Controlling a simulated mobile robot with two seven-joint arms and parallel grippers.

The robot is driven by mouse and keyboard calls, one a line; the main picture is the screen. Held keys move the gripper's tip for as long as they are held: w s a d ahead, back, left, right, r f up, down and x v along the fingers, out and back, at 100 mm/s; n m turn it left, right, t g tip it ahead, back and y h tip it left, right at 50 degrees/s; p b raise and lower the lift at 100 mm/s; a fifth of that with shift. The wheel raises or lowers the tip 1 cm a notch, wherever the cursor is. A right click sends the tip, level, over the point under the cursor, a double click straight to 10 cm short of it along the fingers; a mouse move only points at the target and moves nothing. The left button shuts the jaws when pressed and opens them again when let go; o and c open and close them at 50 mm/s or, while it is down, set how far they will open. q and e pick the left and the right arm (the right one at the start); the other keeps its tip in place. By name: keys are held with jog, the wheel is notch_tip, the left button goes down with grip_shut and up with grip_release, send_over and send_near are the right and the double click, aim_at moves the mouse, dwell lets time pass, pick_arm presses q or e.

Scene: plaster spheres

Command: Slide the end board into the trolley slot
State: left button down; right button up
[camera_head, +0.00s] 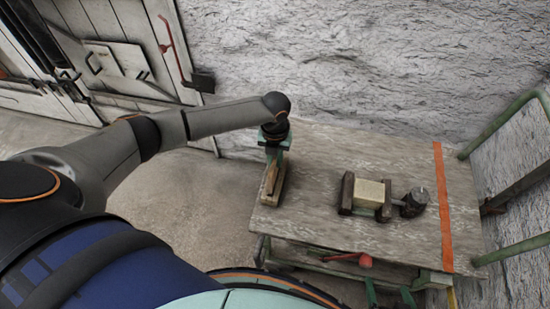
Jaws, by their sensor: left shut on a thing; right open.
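My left gripper (273,157) is at the left edge of the trolley and points down. It is shut on a narrow tan wooden board (276,186), which I take to be the end board. The board stands nearly edge-on to me, along the left edge of the trolley top. The trolley (320,150) has a worn, flat wooden top on a green metal frame. I cannot make out the slot, nor whether the board's lower edge sits in it or only beside it. My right gripper is not in view.
A cream block (370,193) sits between dark wooden pieces (346,190) mid-trolley, beside a dark grey cylinder (414,202). An orange strip (444,200) crosses the right side. A green rail (512,120) rises at the right. The far part of the top is clear.

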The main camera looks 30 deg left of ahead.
pick_arm(q)
jog(key=shift+f+b, duration=1.5)
jog(key=shift+f, duration=0.7)
jog(key=c, duration=0.8)
grip_release()
jog(key=shift+r, duration=0.1)
jog(key=shift+r+p, duration=2)
jog(key=shift+p, duration=0.05)
jog(key=shift+s+f, duration=0.1)
